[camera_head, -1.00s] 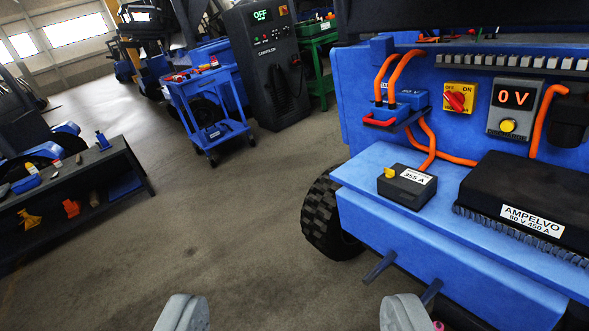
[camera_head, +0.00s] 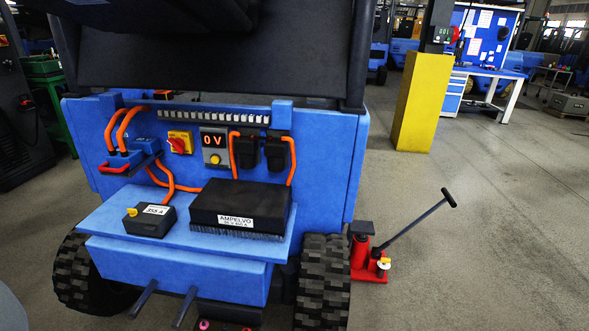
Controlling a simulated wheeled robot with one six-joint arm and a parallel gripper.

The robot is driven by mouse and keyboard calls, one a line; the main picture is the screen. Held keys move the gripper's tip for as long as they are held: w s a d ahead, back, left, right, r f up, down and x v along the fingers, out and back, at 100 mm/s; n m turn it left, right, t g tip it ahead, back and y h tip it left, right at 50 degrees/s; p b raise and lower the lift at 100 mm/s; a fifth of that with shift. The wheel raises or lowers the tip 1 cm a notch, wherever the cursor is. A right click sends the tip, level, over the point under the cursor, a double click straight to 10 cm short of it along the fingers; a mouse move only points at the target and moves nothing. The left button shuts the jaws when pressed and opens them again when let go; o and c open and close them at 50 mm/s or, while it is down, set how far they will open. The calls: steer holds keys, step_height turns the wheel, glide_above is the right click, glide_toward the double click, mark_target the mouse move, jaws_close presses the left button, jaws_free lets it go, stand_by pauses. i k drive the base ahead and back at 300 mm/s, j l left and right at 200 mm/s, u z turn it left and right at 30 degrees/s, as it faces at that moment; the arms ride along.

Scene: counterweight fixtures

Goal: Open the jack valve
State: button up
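The red jack (camera_head: 362,258) stands on the floor to the right of the blue truck's right wheel. A dark saddle plate (camera_head: 362,228) tops its left part. A long dark handle (camera_head: 420,224) slants up to the right from it. A small pale, yellowish knob (camera_head: 383,264) sits low on its right side and may be the valve; its setting is too small to tell. My gripper's fingers are not in this view. Only a grey rounded piece, perhaps part of my arm, shows at the bottom left corner.
A yellow pillar (camera_head: 422,105) and workbench (camera_head: 490,75) stand behind. The floor right of the jack is clear.

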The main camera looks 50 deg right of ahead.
mark_target(384, 260)
steer(key=z, duration=1.85)
